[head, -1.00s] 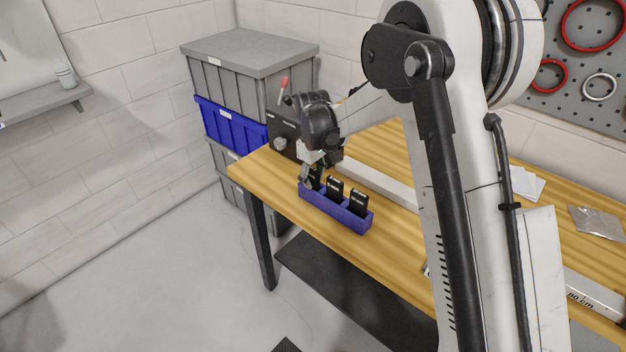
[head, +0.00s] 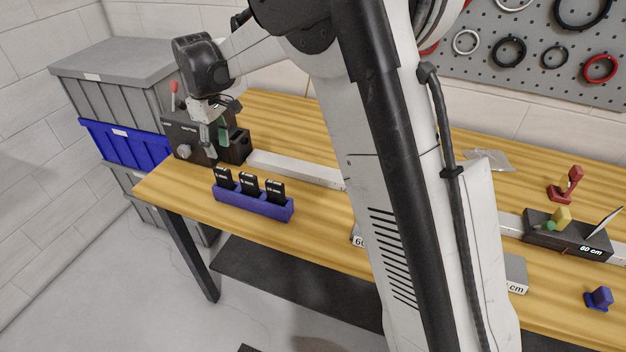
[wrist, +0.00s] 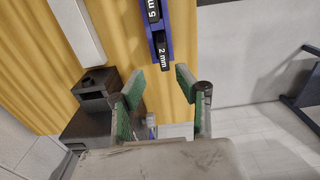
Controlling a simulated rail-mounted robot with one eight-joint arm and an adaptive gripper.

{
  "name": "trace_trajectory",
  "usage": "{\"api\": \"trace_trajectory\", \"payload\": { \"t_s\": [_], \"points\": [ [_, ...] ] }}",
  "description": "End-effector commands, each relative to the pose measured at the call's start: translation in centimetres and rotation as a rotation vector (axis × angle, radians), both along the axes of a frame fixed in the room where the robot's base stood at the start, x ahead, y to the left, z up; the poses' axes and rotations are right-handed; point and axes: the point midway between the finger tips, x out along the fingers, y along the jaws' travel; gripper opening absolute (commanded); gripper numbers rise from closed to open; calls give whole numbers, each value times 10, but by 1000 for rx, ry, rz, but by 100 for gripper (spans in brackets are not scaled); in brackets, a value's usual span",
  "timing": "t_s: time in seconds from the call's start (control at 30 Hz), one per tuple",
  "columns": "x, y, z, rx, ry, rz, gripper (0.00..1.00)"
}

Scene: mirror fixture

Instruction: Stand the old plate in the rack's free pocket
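The blue-purple rack (head: 255,207) stands near the table's front edge. Three black plates with white labels stand upright in it: a left plate (head: 224,179), a middle plate (head: 249,184) and a right plate (head: 274,191). I see no empty pocket, and cannot tell which plate is the old one. My gripper (head: 211,153) is above and behind the rack's left end, clear of the plates. In the wrist view its green-padded fingers (wrist: 160,76) are apart with nothing held. The rack also shows there (wrist: 178,30), with a plate labelled 2 mm (wrist: 164,52) at its near end.
A black box with a red lever (head: 190,137) stands behind the rack, close to my gripper. A pale rail (head: 300,169) runs right from it. A black unit reading 60 cm (head: 565,233) and a blue block (head: 599,297) are at right. Grey and blue crates (head: 125,140) stand left.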

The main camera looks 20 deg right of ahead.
Motion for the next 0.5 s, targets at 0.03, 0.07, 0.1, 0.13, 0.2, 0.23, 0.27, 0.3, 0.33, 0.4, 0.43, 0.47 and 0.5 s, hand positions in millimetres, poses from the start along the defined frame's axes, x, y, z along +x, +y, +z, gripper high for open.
{"api": "trace_trajectory", "payload": {
  "t_s": [0.03,0.07,0.1,0.13,0.2,0.23,0.27,0.3,0.33,0.4,0.43,0.47,0.5],
  "points": [
    [-4,-5,6,2,-7,-11,32],
    [-7,-8,10,4,-12,-21,32],
    [-12,-14,17,7,-23,-35,32],
    [-16,-18,23,10,-33,-49,32],
    [-29,-30,37,18,-58,-85,32],
    [-35,-36,43,22,-69,-103,32],
    [-41,-42,49,26,-80,-120,32],
    [-49,-49,57,31,-97,-143,32],
    [-56,-54,62,35,-108,-160,32],
    [-71,-67,74,45,-135,-199,32],
    [-78,-72,79,49,-147,-217,32],
    [-84,-77,83,54,-158,-233,32],
    [-94,-84,89,61,-173,-256,32]
  ]
}}
